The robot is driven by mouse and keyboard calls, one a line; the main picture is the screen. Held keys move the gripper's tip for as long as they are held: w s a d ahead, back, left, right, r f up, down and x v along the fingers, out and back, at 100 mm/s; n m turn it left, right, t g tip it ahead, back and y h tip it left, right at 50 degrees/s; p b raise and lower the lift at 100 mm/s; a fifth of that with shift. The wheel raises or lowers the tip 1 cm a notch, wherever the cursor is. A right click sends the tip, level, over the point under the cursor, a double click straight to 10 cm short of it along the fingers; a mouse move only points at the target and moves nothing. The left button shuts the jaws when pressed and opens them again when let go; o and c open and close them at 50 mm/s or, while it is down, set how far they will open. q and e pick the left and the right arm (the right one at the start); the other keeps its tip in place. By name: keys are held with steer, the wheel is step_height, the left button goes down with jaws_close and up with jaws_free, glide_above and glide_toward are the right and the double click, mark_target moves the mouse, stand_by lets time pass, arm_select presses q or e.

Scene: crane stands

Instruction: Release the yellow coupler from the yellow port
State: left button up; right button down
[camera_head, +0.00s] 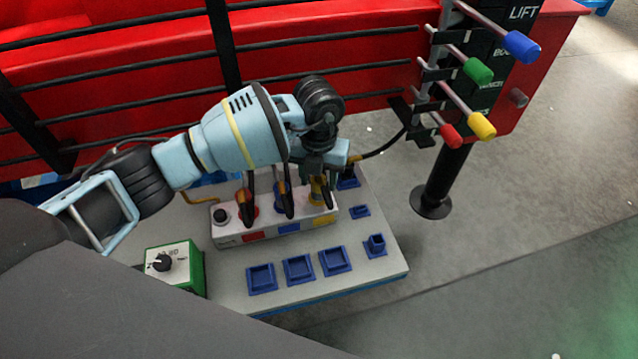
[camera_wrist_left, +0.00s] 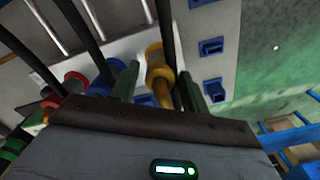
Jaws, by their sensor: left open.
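The yellow coupler (camera_head: 317,190) stands in the right-hand position of the white port block (camera_head: 262,232), above the block's yellow label (camera_head: 327,221). My left gripper (camera_head: 322,175) reaches down over it from the upper left. In the left wrist view the yellow coupler (camera_wrist_left: 157,66) shows between the two spread fingers of the left gripper (camera_wrist_left: 159,76), with gaps at both sides. The gripper hides the coupler's upper part in the head view. The yellow port itself is mostly covered by the coupler. My right gripper is not in view.
A blue coupler (camera_head: 284,207) and a red coupler (camera_head: 249,211) with dark hoses stand close left of the yellow one. Blue square holders (camera_head: 299,269) line the board's front. A green box with a knob (camera_head: 175,265) sits left. Coloured levers (camera_head: 481,126) jut out at upper right.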

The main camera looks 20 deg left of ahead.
arm_select(q)
steer(key=c, duration=0.9)
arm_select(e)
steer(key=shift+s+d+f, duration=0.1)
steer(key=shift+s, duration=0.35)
arm_select(q)
steer(key=shift+r, duration=0.15)
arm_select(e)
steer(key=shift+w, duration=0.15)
